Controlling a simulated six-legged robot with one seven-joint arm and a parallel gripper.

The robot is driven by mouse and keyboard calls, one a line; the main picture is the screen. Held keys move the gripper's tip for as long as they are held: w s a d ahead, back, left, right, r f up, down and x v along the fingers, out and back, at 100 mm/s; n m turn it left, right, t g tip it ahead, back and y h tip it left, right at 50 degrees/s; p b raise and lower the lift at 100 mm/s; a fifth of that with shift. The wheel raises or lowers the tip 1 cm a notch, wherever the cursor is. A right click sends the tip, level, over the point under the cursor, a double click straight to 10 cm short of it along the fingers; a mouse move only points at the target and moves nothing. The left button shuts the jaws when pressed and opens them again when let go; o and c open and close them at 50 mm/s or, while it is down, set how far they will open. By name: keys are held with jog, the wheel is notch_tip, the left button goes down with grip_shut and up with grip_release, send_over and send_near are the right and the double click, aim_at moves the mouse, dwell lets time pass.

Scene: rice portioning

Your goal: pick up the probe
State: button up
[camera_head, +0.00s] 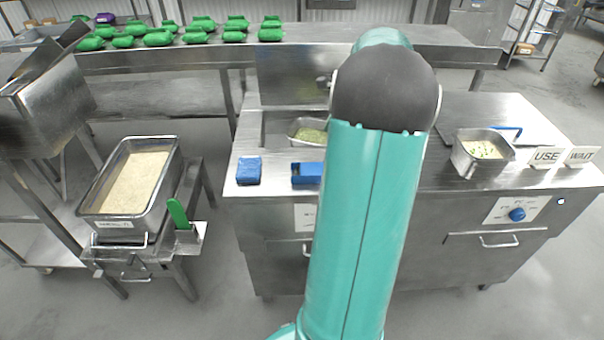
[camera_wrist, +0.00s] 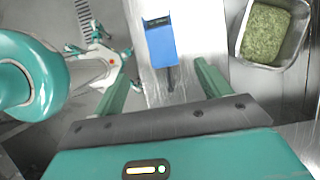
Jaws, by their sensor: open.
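A blue holder-like block (camera_wrist: 160,42) lies on the steel counter in the wrist view, with a slim dark piece (camera_wrist: 169,76) sticking out of its near end. This dark piece looks like part of the probe, but I cannot be sure. In the head view the blue block (camera_head: 305,173) sits near the counter's front edge, its right end hidden behind my arm. My gripper (camera_wrist: 163,68) is open and empty. Its two green fingers are apart, one on either side of the dark piece in the picture. The height gap is unclear. My gripper is hidden in the head view.
A blue folded item (camera_head: 249,171) lies left of the block. A pan of green food (camera_wrist: 266,32) is set in the counter. Another pan (camera_head: 482,151) and the USE (camera_head: 546,156) and WAIT (camera_head: 582,156) signs stand right. A rice tub (camera_head: 170,180) is left.

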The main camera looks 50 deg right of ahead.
send_near(313, 168)
jog(key=x, duration=0.5)
jog(key=shift+s+f, duration=0.1)
jog(key=shift+s, duration=0.15)
jog(key=x, duration=0.5)
jog(key=shift+w+a, duration=0.1)
jog(key=shift+w, duration=0.15)
jog(key=c, duration=1.1)
